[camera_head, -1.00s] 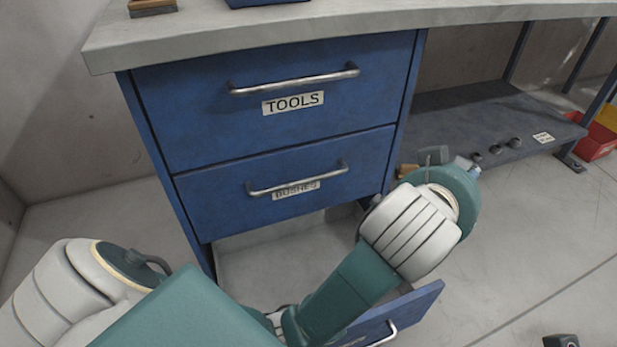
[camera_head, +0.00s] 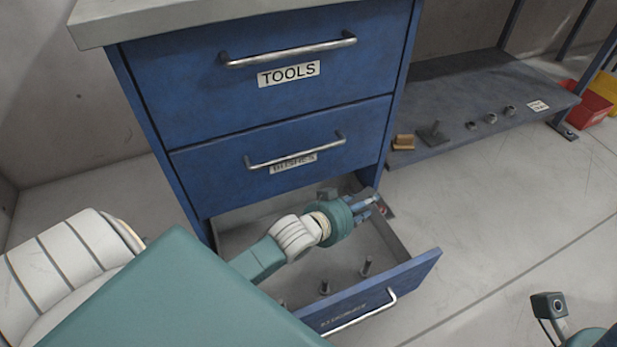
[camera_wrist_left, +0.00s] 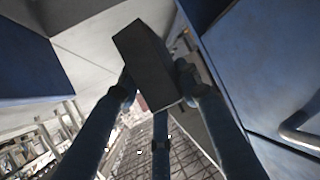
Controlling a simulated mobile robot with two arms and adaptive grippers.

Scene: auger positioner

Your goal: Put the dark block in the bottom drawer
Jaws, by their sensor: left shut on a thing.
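The dark block (camera_wrist_left: 152,65) is held between the fingers of my left gripper (camera_wrist_left: 155,85) in the left wrist view. In the head view my left gripper (camera_head: 368,206) is low, over the back right part of the open bottom drawer (camera_head: 415,270), by its right side wall. I cannot make out the block in the head view; whether it touches the drawer is unclear. Several upright bolt-like pieces (camera_head: 325,288) stand in the drawer. Part of my right arm shows at the bottom right of the head view, but its fingers do not.
The TOOLS drawer (camera_head: 200,90) and BUSHES drawer (camera_head: 215,185) above are shut. A low shelf (camera_head: 460,95) at the right carries a brown block (camera_head: 403,142), a dark part (camera_head: 433,133) and several rings (camera_head: 491,118). A red bin (camera_head: 590,105) stands beyond. Floor right of the drawer is clear.

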